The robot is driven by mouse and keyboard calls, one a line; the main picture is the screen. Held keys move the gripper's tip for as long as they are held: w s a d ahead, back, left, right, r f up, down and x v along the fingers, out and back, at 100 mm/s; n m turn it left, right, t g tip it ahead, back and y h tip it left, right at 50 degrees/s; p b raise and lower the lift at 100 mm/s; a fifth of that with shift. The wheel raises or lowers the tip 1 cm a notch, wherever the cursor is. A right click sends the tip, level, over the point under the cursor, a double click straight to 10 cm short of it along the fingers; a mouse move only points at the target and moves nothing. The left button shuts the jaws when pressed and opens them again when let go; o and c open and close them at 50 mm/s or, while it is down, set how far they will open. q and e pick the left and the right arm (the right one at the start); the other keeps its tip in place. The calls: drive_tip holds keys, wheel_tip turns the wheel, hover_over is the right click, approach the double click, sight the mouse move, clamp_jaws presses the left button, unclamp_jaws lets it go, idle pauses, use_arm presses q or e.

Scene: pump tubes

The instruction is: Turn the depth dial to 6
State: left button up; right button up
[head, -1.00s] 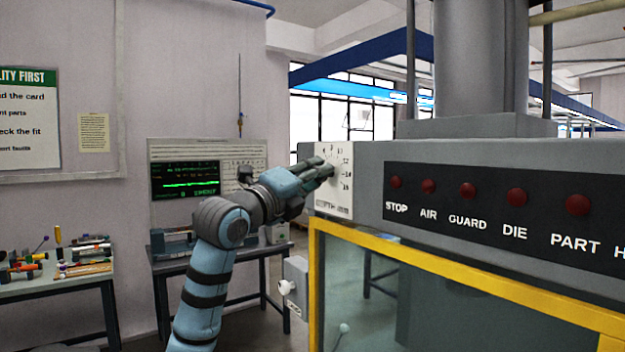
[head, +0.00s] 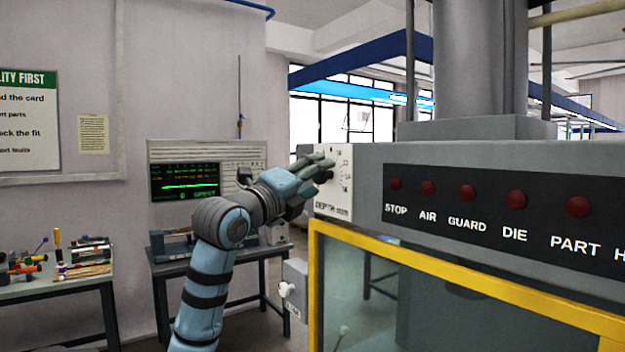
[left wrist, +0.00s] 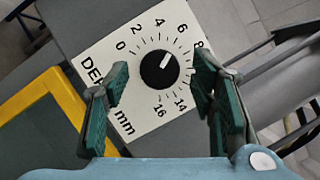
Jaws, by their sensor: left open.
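The depth dial is a round black knob (left wrist: 159,70) with a white pointer line on a white plate (left wrist: 113,48) marked in mm. My left gripper (head: 323,170) is in front of the plate. In the left wrist view its fingers (left wrist: 161,72) are spread on both sides of the knob with gaps. My right gripper is out of view.
A black panel (head: 480,240) with red buttons is right of the dial plate. A yellow-framed guard (head: 450,278) is below it. A small grey box with a white knob (head: 287,289) is at lower left. A monitor (head: 185,180) and tables stand behind.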

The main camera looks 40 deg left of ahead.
use_arm(q)
drive_tip(key=s+f, duration=0.1)
drive_tip(key=s, duration=0.6)
drive_tip(key=shift+s+d+f, duration=0.15)
drive_tip(key=shift+d+f, duration=0.05)
